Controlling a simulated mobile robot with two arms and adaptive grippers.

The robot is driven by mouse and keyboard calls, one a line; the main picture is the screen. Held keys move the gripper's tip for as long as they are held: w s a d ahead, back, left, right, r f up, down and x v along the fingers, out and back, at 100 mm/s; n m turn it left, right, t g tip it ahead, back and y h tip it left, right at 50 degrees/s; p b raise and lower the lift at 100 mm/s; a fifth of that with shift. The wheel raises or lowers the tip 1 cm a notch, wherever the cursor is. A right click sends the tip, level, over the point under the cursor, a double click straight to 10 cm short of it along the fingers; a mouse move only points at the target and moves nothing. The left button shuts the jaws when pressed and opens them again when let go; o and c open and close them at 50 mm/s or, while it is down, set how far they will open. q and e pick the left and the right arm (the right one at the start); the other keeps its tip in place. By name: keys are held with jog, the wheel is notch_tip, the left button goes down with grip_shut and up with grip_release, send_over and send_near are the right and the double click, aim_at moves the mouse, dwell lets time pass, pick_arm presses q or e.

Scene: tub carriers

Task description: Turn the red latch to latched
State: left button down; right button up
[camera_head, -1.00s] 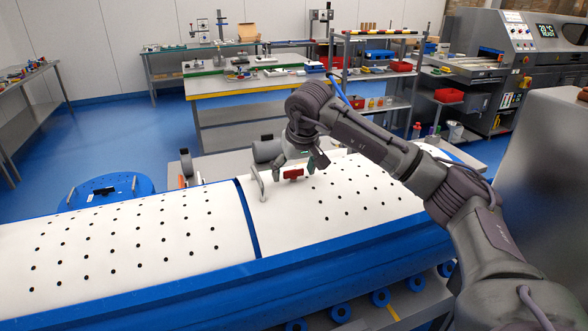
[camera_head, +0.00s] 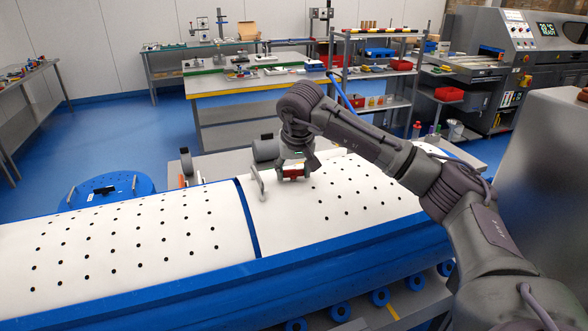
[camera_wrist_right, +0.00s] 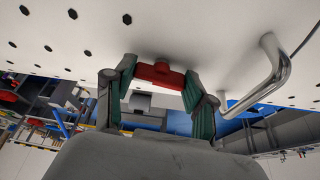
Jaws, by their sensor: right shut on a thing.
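The red latch (camera_head: 292,172) sits on the white perforated lid (camera_head: 285,215) of the blue tub, to the right of a metal handle (camera_head: 257,184). My right gripper (camera_head: 294,175) has come down over the latch from behind and is shut on it. In the right wrist view the red latch (camera_wrist_right: 158,74) lies crosswise between the two green-padded fingers (camera_wrist_right: 160,88), with one finger at each end. The bent metal handle (camera_wrist_right: 265,80) stands to the right there. My left gripper does not show.
The metal handle is close beside my right gripper. A second white perforated panel (camera_head: 130,235) extends left past a dark seam. The blue tub side (camera_head: 230,290) runs along the front. A blue round lid (camera_head: 105,190) lies behind at left. Workbenches stand farther back.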

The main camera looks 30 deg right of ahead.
jog(key=m, duration=0.2)
jog(key=m+h+p, duration=0.1)
jog(key=m, duration=0.1)
jog(key=shift+w+r+m+g+h, duration=0.1)
jog(key=shift+r+m+g+h, duration=0.05)
jog(key=shift+m+g+h, duration=0.2)
jog(key=m+g+p, duration=0.1)
jog(key=m, duration=0.2)
jog(key=shift+a+m+h, duration=0.1)
jog(key=shift+m+h, duration=0.25)
jog(key=m+g+p, duration=0.1)
jog(key=m+g, duration=0.1)
jog(key=m, duration=0.2)
jog(key=shift+w, duration=0.15)
jog(key=shift+m+g+p, duration=0.5)
jog(key=shift+m+g, duration=0.15)
jog(key=shift+m, duration=1.05)
jog(key=o, duration=1.2)
jog(key=shift+c, duration=0.2)
